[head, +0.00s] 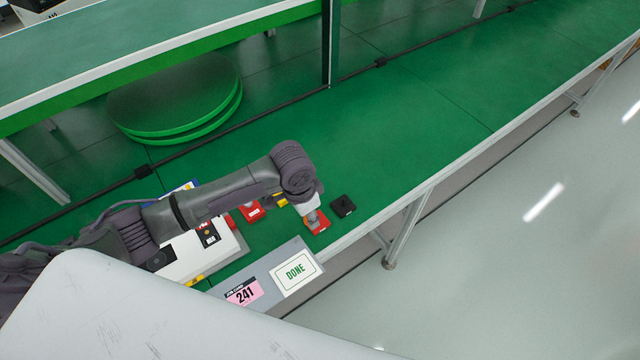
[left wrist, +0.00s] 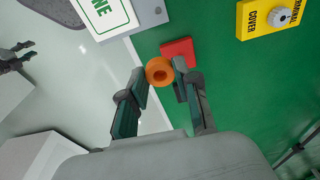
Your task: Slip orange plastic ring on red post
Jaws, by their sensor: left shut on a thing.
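The orange plastic ring (left wrist: 160,71) is between the fingertips of my left gripper (left wrist: 162,74), which is shut on it. A red block (left wrist: 178,50) lies just beyond the ring in the left wrist view and also shows under the gripper in the head view (head: 319,226). I cannot make out a post on it, nor tell whether the ring is around or above one.
Another red piece (head: 252,211) and a white box (head: 205,252) are to the left. A yellow cover (left wrist: 265,17) lies on the green surface. The belt at right is clear.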

